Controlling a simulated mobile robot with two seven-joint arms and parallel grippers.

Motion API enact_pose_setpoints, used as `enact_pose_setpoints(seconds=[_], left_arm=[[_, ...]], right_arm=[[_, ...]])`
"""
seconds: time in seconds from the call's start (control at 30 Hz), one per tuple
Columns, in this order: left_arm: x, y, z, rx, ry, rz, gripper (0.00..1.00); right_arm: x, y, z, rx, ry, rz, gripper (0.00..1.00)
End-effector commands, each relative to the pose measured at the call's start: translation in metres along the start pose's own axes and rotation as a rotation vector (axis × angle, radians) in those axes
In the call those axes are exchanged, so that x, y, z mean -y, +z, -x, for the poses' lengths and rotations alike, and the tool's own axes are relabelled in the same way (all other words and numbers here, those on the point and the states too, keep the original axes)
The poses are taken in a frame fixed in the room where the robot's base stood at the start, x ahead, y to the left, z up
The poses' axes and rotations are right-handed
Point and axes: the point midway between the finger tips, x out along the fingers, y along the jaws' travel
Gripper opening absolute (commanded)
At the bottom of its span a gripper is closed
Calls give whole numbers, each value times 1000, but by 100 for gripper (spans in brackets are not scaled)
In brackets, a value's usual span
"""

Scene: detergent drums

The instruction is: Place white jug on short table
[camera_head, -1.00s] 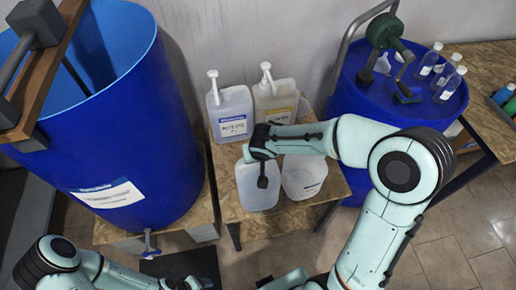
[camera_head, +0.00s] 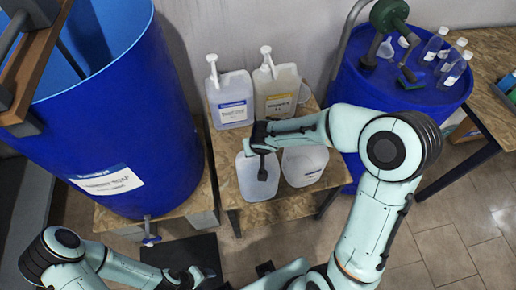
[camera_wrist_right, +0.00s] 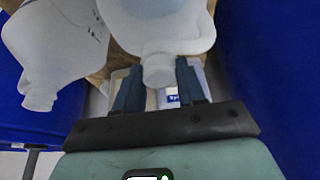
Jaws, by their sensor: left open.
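A translucent white jug (camera_head: 246,181) stands on the low wooden table (camera_head: 284,210), and it also shows in the right wrist view (camera_wrist_right: 165,22). A second white jug (camera_head: 304,165) stands close on its right and also shows in the right wrist view (camera_wrist_right: 62,48). My right gripper (camera_head: 262,170) is over the first jug and hides part of its top. In the right wrist view its two fingers (camera_wrist_right: 160,88) are on either side of the jug's neck; contact is unclear. My left gripper (camera_head: 197,276) is open and low at the front, away from the jugs.
A large open blue drum (camera_head: 125,130) is at left. A closed blue drum (camera_head: 350,100) at right carries a hand pump and small bottles (camera_head: 434,45).

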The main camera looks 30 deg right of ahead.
Motion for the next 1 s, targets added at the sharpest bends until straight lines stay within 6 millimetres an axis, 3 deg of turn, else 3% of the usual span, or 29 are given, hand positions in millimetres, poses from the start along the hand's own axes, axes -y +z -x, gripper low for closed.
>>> enact_pose_setpoints(seconds=[0.07,0.47,1.0], left_arm=[[0,0,0,0,0,0,64],[-4,-4,7,-5,2,-2,64],[-15,-16,26,-22,8,-8,64]], right_arm=[[0,0,0,0,0,0,63],[0,-4,7,-3,0,-1,63],[0,-4,110,-6,0,-1,63]])
